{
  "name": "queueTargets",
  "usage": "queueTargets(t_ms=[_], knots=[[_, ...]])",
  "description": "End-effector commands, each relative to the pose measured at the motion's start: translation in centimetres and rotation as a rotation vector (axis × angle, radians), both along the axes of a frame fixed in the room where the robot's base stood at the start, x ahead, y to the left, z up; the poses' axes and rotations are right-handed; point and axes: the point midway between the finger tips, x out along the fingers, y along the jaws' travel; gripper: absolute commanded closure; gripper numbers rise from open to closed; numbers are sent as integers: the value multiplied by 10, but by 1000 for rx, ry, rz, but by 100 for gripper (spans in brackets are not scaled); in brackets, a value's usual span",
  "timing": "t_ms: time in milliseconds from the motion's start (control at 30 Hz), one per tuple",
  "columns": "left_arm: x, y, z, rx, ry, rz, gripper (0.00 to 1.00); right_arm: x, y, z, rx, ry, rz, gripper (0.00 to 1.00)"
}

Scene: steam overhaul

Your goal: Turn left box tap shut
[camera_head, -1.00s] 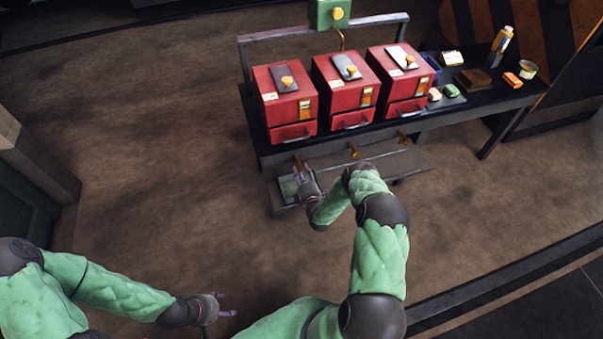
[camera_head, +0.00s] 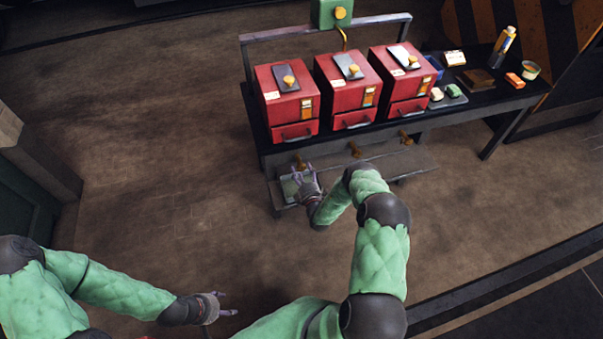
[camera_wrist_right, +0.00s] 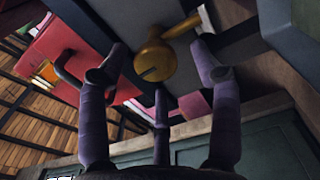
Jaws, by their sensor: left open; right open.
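The left box (camera_head: 286,97) is a red box with a drawer, at the left of a row of red boxes on the bench. Its brass tap (camera_head: 299,163) sits below it at the bench front. In the right wrist view the brass tap (camera_wrist_right: 155,62) has a round slotted face and a lever pointing up and right. My right gripper (camera_head: 304,174) is just in front of this tap, open, its fingers spread around it in the wrist view (camera_wrist_right: 158,85); contact cannot be told. My left gripper (camera_head: 224,303) is open and empty, low over the floor, far from the bench.
The middle box (camera_head: 346,90) and right box (camera_head: 400,80) have their own taps (camera_head: 356,150) (camera_head: 405,138) below. A low shelf (camera_head: 385,165) runs under the bench front. The floor at left is clear.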

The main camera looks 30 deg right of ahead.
Motion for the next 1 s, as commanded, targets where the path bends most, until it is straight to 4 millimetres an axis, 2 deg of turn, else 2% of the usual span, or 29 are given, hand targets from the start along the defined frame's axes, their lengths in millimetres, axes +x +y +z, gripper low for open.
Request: queueTargets(t_ms=[167,500,700,1000], knots=[[0,0,0,0,0,0,39,-13,2,0,0,1,-1,36],[0,0,0,0,0,0,39,-75,18,0,3,2,-1,36],[0,0,0,0,0,0,39,-104,25,-1,3,2,0,36],[0,0,0,0,0,0,39,-117,29,0,1,1,2,36]])
